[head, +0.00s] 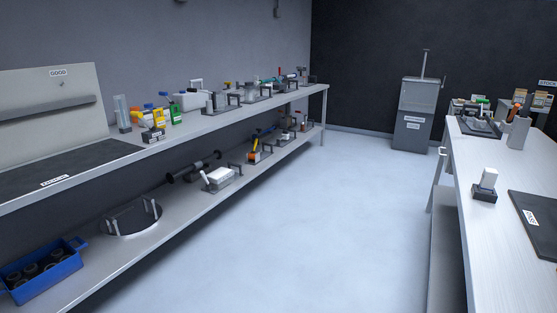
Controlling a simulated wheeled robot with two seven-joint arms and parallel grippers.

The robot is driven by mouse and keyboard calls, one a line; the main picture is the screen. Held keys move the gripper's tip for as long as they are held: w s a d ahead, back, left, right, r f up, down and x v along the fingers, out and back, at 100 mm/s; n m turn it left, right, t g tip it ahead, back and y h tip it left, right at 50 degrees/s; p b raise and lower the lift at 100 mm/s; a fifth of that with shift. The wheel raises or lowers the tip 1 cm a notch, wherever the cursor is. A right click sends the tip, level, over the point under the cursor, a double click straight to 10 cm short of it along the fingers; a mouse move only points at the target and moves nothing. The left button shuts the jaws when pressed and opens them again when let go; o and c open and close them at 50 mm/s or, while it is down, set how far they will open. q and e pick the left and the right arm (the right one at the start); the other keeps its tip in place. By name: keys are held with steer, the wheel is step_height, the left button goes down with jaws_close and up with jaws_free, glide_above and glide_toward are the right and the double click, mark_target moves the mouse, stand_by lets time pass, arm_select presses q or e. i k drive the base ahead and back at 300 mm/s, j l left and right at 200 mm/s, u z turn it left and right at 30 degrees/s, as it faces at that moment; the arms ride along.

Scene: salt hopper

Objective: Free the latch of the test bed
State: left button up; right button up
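Neither of my grippers is in view. I cannot tell for certain which thing is the test bed, and I see no latch clearly. At the left, an upright pale panel (30,85) with a small label and a dark ledge stands behind a dark labelled mat (75,168) on the long left bench. A grey cabinet (415,115) with an upright rod on top and a label on its front stands at the back wall. Several small labelled fixtures with handles (222,103) stand along the left bench top, too small to make out.
The left bench's lower shelf (190,215) holds a blue crate (15,283), a round dark tray (118,225) and tools. The right bench (480,240) carries a white block on a dark base (485,195), a dark mat (545,235) and fixtures. The floor (310,220) between is clear.

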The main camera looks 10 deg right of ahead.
mark_target(515, 109)
steer(key=i+z, duration=0.3)
steer(key=i, duration=0.2)
steer(key=i+j+z, duration=0.25)
steer(key=i, duration=0.25)
steer(key=i+j+z, duration=0.3)
steer(key=i, duration=0.2)
steer(key=i+l+z, duration=0.25)
steer(key=i, duration=0.55)
steer(key=i+j+z, duration=0.15)
steer(key=i+z, duration=0.15)
steer(key=i, duration=0.55)
steer(key=i+z, duration=0.2)
steer(key=i, duration=0.55)
steer(key=i+j+z, duration=0.2)
steer(key=i, duration=0.55)
steer(key=i+l+z, duration=0.1)
steer(key=i+z, duration=0.95)
